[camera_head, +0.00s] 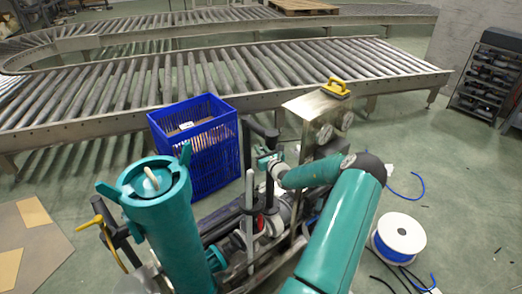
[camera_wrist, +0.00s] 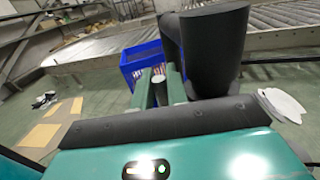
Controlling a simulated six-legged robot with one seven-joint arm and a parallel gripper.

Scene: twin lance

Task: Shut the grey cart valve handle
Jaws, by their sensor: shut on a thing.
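The cart (camera_head: 240,262) stands in front of me, with pipes, a large teal canister and a steel box on it. My gripper (camera_head: 267,160) reaches in from the right over the cart's middle. My gripper is shut on the grey handle, though the contact itself is small and partly hidden behind the fingers. The valve body under the handle is mostly covered by pipes and my arm.
The teal canister (camera_head: 160,215) rises at the left, near a yellow handle (camera_head: 97,223). A blue crate (camera_head: 205,170) stands behind the cart, before the roller conveyor (camera_head: 250,75). A cable spool (camera_head: 399,236) and loose cables lie at the right. Open floor shows at the far right.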

